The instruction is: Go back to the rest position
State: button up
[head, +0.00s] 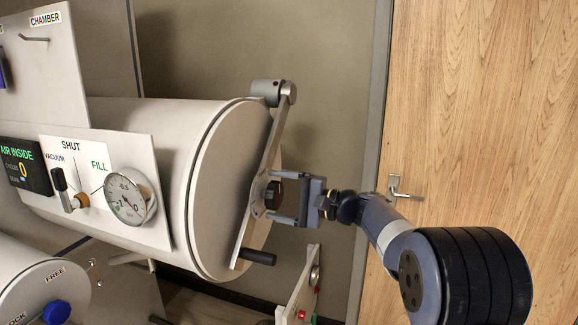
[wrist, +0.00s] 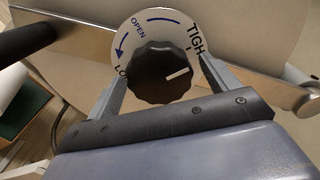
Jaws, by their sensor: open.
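My gripper (head: 283,203) is at the end face of the large white cylindrical chamber (head: 170,130). Its fingers are open, one on each side of a black knob (head: 272,194); I cannot tell if they touch it. In the wrist view the knob (wrist: 160,75) sits between the fingers, its white pointer line aimed toward the TIGHT end of the round dial plate (wrist: 124,45). The plate also reads OPEN, and a partly covered word starts with LO. The knob sits midway along a grey swing bar (head: 266,170) across the round door.
A panel on the chamber carries a gauge (head: 130,196), a valve lever (head: 64,190) and a display reading AIR INSIDE (head: 24,167). The bar has a black handle (head: 257,257) at its lower end. A smaller cylinder (head: 30,285) is lower left. A wooden door (head: 490,110) stands right.

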jog(key=n+b, duration=0.2)
jog(key=n, duration=0.3)
jog(key=shift+n, duration=0.4)
jog(key=n+b, duration=0.1)
jog(key=n, duration=0.3)
jog(key=shift+r, duration=0.15)
jog(key=shift+s, duration=0.15)
